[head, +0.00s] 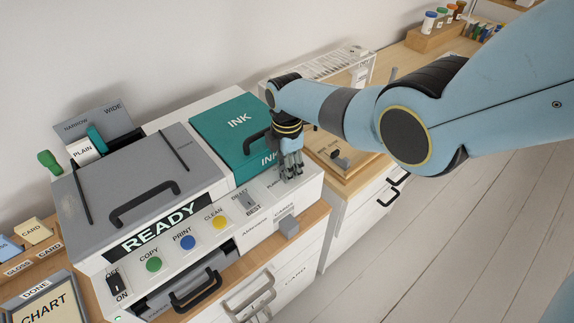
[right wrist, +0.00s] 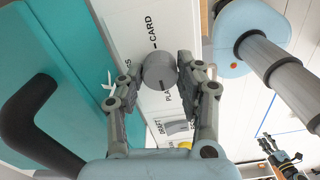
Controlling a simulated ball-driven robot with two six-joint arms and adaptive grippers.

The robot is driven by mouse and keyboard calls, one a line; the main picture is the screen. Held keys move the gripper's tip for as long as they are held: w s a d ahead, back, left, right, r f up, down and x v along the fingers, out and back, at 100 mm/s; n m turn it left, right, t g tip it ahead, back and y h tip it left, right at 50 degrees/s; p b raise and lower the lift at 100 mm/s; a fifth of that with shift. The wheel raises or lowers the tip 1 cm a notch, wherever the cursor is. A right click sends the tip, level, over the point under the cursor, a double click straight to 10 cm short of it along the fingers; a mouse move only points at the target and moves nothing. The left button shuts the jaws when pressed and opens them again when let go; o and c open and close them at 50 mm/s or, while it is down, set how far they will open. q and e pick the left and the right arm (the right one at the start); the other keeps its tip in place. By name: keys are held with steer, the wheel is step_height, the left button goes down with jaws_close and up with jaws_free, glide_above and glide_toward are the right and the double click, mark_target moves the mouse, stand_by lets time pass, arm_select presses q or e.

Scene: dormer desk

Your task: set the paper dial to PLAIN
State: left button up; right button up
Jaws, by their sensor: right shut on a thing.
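The paper dial (right wrist: 160,72) is a round grey knob on the printer's white front panel. In the right wrist view the label CARD and parts of PLAIN and GLOSS show around it. A dark mark on the knob lies on the side towards PLAIN. My right gripper (right wrist: 174,78) is shut on the dial, one finger on each side. In the head view my right gripper (head: 291,172) points down at the panel and hides the dial. What seems to be my left gripper (right wrist: 272,143) is small at the edge of the right wrist view; its opening is unclear.
The printer (head: 140,185) has a READY display, a teal INK cover (head: 225,135) with a black handle beside my right gripper, coloured buttons, and a DRAFT/BEST switch (head: 249,202). A grey slider (head: 289,227) sits below the dial. A wooden tray (head: 340,165) stands to the right.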

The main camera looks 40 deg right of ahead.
steer(key=shift+w, duration=0.1)
steer(key=o, duration=0.8)
steer(key=shift+o, duration=0.3)
step_height(320, 180, up, 12)
